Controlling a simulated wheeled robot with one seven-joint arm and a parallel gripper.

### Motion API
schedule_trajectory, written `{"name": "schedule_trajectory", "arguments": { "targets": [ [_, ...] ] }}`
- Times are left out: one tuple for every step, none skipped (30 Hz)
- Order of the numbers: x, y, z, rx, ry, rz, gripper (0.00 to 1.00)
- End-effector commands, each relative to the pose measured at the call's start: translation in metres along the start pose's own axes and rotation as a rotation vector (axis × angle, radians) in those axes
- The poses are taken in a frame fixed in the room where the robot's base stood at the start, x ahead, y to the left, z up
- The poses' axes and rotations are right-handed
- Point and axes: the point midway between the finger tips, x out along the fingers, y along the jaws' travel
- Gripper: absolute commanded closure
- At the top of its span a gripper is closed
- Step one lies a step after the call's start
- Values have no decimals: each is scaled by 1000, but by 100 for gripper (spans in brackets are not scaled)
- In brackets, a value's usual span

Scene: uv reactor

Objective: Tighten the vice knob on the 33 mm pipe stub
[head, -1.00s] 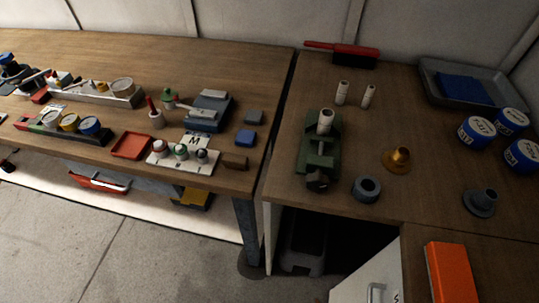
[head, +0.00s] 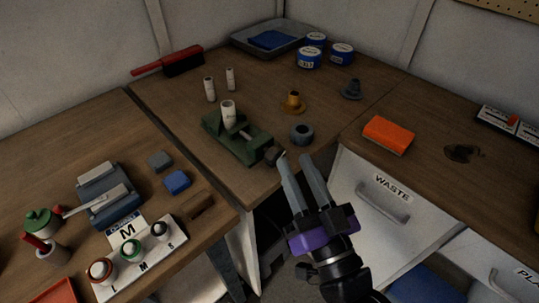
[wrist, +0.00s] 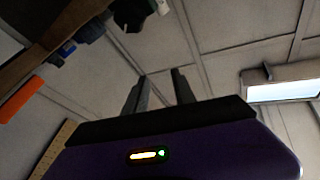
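The green vice (head: 238,142) sits on the wooden bench in the head view. A white pipe stub (head: 228,114) stands upright in it; I cannot tell how firmly it is held. The dark vice knob (head: 273,155) is at the vice's near right end, by the bench edge. My gripper (head: 294,158) is open and empty, its two grey fingers apart and pointing toward the bench edge. In the picture its tips are just right of the knob; contact cannot be made out. The open fingers also show in the wrist view (wrist: 158,75), against the wall panels.
A grey ring (head: 301,133), a brass flanged piece (head: 293,102) and a grey flanged piece (head: 352,89) stand right of the vice. Two more white stubs (head: 210,89) stand behind it. An orange block (head: 388,135) lies right, above the WASTE drawer (head: 385,190).

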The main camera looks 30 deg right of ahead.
Motion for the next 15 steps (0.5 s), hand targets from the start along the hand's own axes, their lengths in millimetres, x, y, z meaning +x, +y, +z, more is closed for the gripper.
{"name": "schedule_trajectory", "arguments": {
  "targets": [
    [22, -4, -3, 13, 33, -22, 68],
    [33, -8, -4, 23, 42, -35, 68],
    [47, -12, -7, 33, 56, -55, 68],
    [58, -17, -9, 40, 64, -72, 68],
    [69, -21, -12, 45, 71, -88, 68],
    [83, -27, -15, 49, 80, -113, 68],
    [93, -32, -18, 52, 85, -132, 68],
    [103, -37, -20, 53, 88, -152, 68],
    [116, -44, -24, 52, 92, -181, 68],
    [126, -50, -27, 50, 94, -204, 68],
    [135, -55, -30, 45, 94, -226, 68],
    [147, -64, -34, 39, 94, -259, 68],
    [155, -70, -37, 31, 93, -283, 68],
    [163, -77, -40, 22, 90, -309, 68],
    [174, -86, -44, 8, 85, -344, 68]
  ]
}}
